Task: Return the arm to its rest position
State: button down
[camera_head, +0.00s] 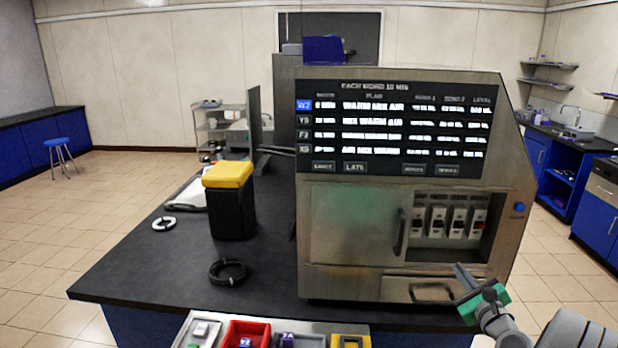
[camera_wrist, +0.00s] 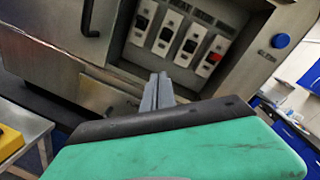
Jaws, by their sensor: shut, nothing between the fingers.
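My gripper (camera_head: 462,274) is at the lower right of the head view, in front of the bioreactor cabinet (camera_head: 350,285). Its fingers are shut with nothing between them. In the wrist view the fingertips (camera_wrist: 162,80) point up toward the cabinet, below a row of several switches (camera_wrist: 180,40). The same switches (camera_head: 450,217) show in the head view in an open recess, one with a red part. A blue button (camera_head: 520,208) is on the cabinet's right side. It also shows in the wrist view (camera_wrist: 281,40). I cannot tell whether the fingertips touch the cabinet.
A screen (camera_head: 395,125) with rows of text tops the cabinet. A black bin with a yellow lid (camera_head: 229,175) and a black cable coil (camera_head: 229,272) are on the dark bench (camera_head: 130,265). A tray with red (camera_head: 247,335) and yellow bins is at the bottom front. Floor at right is open.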

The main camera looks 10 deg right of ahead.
jog(key=s+a+f+n+g+y, duration=0.2)
jog(key=s+a+f+n+g, duration=0.15)
jog(key=f+n, duration=0.4)
jog(key=s+a+f+n+g+y, duration=0.2)
jog(key=s+a+f+n+g, duration=0.15)
jog(key=f, duration=0.75)
jog(key=s+a+f+n+g+y, duration=0.1)
jog(key=s+a+f+n+g, duration=0.2)
jog(key=s, duration=0.4)
jog(key=s+a+f+n+g, duration=0.2)
jog(key=s+n+g, duration=0.25)
jog(key=s, duration=0.25)
jog(key=s+a+r+n+g+h, duration=0.2)
jog(key=s+a+r+n+g, duration=0.2)
jog(key=s+a+r, duration=0.35)
jog(key=w+a+r+n+t, duration=0.2)
jog(key=w+a+r+n, duration=0.2)
jog(key=a+r, duration=0.2)
jog(key=w+a+r+n+t, duration=0.3)
jog(key=w+a+r+n, duration=0.1)
jog(key=a+r, duration=0.3)
jog(key=shift+w+a+h, duration=0.3)
jog(key=shift+w+a, duration=0.15)
jog(key=shift+a, duration=0.65)
